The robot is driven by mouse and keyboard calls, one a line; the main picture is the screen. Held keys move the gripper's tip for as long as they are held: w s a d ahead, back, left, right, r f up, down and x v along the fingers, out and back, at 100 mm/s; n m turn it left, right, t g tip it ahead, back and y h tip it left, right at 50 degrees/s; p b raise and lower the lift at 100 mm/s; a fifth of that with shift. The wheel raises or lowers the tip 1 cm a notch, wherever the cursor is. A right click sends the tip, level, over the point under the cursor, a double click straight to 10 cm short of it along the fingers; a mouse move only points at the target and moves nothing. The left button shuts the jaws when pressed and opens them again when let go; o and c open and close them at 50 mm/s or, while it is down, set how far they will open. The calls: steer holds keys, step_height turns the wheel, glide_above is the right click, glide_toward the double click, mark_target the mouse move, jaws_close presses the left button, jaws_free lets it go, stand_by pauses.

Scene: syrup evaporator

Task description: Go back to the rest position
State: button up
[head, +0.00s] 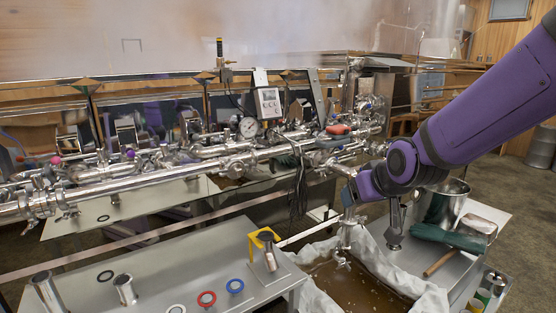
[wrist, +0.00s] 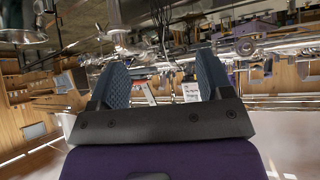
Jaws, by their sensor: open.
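My purple arm comes in from the right in the head view and ends above the cloth-lined vat. My gripper (wrist: 163,85) shows in the wrist view with its two blue-grey ribbed fingers spread well apart. Nothing is between the fingers; only the distant pipework shows through the gap. In the head view the fingers are hard to make out beneath my purple wrist, close to the right end of the steel pipes (head: 150,178). I cannot tell whether they touch anything there.
The vat of brown liquid (head: 352,287) has a white cloth (head: 425,300) over its rim. Right of it are a steel pot (head: 447,200) and green gloves (head: 448,238). The left bench (head: 180,270) holds a yellow stand (head: 262,238), a red ring (head: 207,299) and a blue ring (head: 235,286).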

steer(key=s+d+r+m+g, duration=0.1)
steer(key=s+d+r, duration=0.2)
steer(key=s, duration=0.5)
steer(key=s+d+r+m+g+h, duration=0.1)
steer(key=s+d+r, duration=0.2)
steer(key=s+d, duration=0.2)
steer(key=s+d+r+m+g+h, duration=0.1)
steer(key=s+d+r, duration=0.2)
steer(key=s, duration=0.8)
steer(key=shift+s+d, duration=0.3)
steer(key=shift+d, duration=0.1)
